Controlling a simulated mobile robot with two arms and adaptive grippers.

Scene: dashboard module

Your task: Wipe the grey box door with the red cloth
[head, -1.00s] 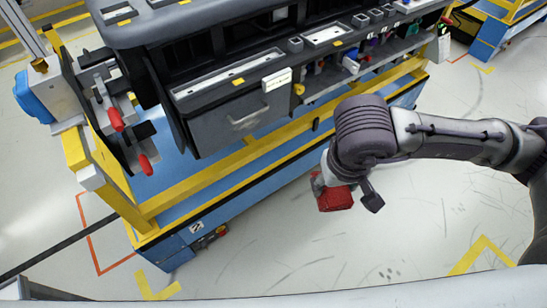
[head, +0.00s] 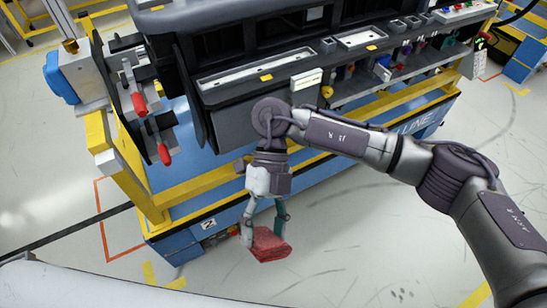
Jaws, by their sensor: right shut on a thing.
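The red cloth (head: 269,245) hangs folded between the fingertips of my right gripper (head: 265,228), which is shut on it and points down. The cloth is in the air in front of the blue and yellow workstation, below the grey box door. The grey box door (head: 232,124) is the dark grey front panel under the dashboard module. My right wrist covers its right part, and its handle is hidden. The cloth is apart from the door. My left gripper is not in view.
Red-handled clamps (head: 140,104) stick out to the left of the door. A yellow rail (head: 200,188) runs along the workstation below it. A shelf with small coloured parts (head: 400,65) is at the right. The floor in front is clear.

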